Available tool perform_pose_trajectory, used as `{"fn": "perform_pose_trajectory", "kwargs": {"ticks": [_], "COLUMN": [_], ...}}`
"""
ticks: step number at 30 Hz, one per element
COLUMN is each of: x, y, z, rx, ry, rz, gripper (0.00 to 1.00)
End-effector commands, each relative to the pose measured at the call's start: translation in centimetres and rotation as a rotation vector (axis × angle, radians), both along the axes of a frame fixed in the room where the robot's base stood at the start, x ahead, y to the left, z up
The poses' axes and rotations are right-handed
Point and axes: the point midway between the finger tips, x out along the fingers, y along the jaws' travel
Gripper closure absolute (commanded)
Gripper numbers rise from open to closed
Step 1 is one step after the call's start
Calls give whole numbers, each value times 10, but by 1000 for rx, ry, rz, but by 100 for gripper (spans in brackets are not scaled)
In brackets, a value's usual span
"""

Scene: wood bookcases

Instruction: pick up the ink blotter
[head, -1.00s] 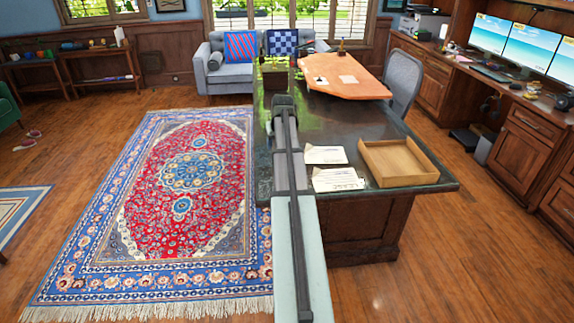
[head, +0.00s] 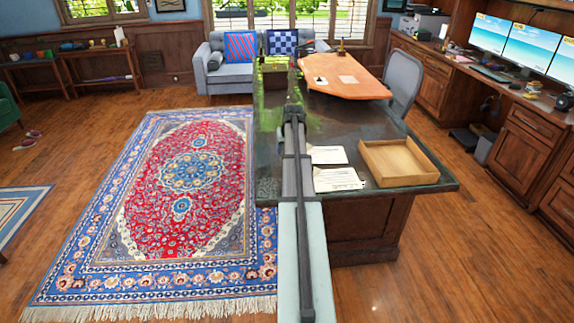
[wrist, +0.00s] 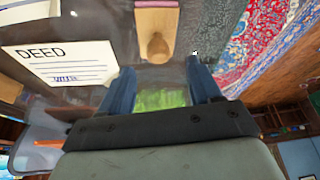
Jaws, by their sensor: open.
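In the head view my arm reaches over the desk (head: 345,125); I cannot make out the blotter there.
A paper marked DEED (wrist: 62,62) lies left of the fingers in the wrist view. Papers (head: 338,179) and an empty wooden tray (head: 372,163) are on the desk's right side. A dark box (head: 273,78) stands farther back. A patterned rug (head: 190,170) lies left of the desk.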

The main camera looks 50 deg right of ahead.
Motion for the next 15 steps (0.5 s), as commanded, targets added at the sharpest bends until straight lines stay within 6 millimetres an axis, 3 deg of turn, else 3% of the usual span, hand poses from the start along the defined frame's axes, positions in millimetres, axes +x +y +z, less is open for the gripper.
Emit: {"fn": "perform_pose_trajectory", "kwargs": {"ticks": [5,15], "x": [2,12], "y": [-2,-11], "z": [-8,-46], "rx": [1,0], "ry": [2,0], "rz": [0,0], "gripper": [37,37]}}
